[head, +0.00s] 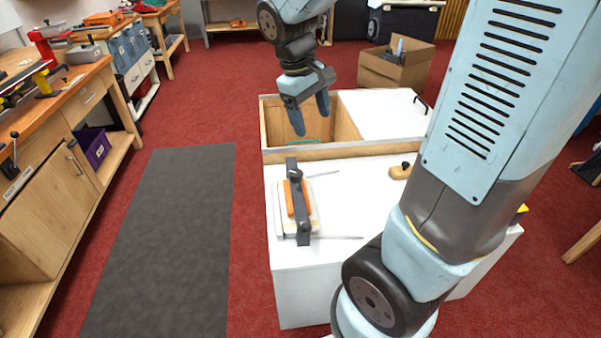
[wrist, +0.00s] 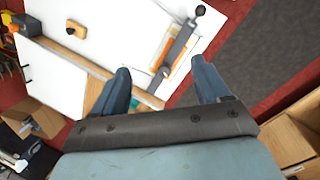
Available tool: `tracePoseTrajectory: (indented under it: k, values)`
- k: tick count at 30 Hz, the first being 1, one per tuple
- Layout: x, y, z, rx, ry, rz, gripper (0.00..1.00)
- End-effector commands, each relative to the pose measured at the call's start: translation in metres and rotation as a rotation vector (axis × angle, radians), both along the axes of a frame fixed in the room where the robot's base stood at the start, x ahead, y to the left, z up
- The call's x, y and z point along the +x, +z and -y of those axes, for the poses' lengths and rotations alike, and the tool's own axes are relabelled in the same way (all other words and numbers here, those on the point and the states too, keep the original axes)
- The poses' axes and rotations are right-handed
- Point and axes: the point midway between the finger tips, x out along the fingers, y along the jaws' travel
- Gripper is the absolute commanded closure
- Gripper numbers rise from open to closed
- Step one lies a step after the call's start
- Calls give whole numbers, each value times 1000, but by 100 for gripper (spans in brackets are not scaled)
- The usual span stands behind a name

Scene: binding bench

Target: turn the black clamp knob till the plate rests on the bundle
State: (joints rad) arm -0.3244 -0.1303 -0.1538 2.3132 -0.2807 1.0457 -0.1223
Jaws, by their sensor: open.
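The clamp (head: 303,228) lies on the white bench top as a dark bar over a pale bundle with an orange strip (head: 297,198). It also shows in the wrist view (wrist: 180,46). A round black knob (wrist: 200,10) stands at one end of the bar there; in the head view the knob is hard to tell from the bar. How far the plate is from the bundle cannot be told. My gripper (head: 311,123) is open and empty, fingers down, above the open wooden compartment behind the clamp. It is apart from the clamp. Both fingers show in the wrist view (wrist: 160,68).
The open compartment (head: 353,115) has wooden walls behind the white top (head: 350,220). A tan block with a black knob (head: 402,170) lies right of the clamp. A cardboard box (head: 395,70) stands behind. The dark floor mat (head: 170,235) at left is clear.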

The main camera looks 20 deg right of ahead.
Motion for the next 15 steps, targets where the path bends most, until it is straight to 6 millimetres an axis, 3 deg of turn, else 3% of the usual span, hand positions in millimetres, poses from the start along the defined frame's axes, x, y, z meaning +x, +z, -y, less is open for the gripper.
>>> tracePoseTrajectory:
  k: [15]
  values:
    - [63,-97,-31,-319,290,-336,25]
